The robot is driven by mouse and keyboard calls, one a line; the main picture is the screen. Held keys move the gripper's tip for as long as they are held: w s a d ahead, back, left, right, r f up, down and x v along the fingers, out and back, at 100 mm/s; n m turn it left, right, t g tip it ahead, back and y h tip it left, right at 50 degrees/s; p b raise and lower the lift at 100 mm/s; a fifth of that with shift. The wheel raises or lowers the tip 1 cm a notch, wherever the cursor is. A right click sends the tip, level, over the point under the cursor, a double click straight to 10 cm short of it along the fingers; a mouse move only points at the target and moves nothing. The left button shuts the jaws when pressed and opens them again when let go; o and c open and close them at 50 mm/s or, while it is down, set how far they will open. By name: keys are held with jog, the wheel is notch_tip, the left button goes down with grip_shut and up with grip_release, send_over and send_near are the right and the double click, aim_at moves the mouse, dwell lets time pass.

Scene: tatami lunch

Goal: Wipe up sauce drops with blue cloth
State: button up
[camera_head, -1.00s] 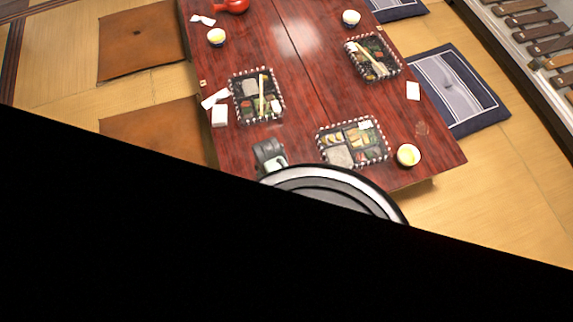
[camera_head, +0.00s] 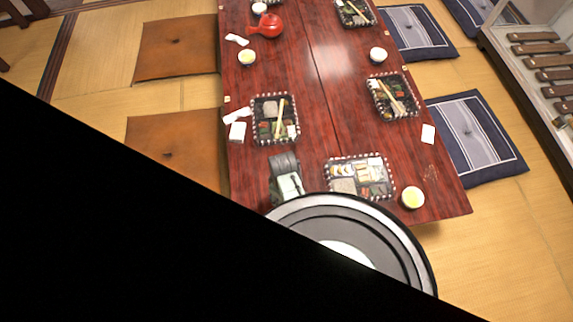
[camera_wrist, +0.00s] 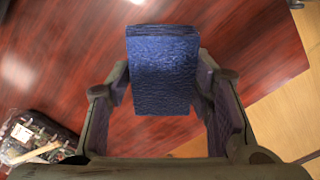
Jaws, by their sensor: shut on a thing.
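My gripper (camera_wrist: 163,80) is shut on the blue cloth (camera_wrist: 163,65) in the wrist view. The cloth is a folded, textured dark blue rectangle between the two fingers, above the red-brown table (camera_wrist: 75,65). I cannot tell whether it touches the tabletop. In the head view, small faint marks that may be sauce drops (camera_head: 430,172) lie near the table's right edge, above a yellow-filled cup (camera_head: 412,197). No clear drops show in the wrist view. The cloth cannot be made out in the head view.
Several lunch boxes stand on the table, one at front centre (camera_head: 345,160) and one at left (camera_head: 254,118). A red teapot (camera_head: 266,26) is farther back. A dark grey and pale green shape (camera_head: 284,165) is unclear. Blue cushions (camera_head: 470,135) lie right; brown ones (camera_head: 175,150) left.

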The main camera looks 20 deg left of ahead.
jog(key=shift+r, duration=1)
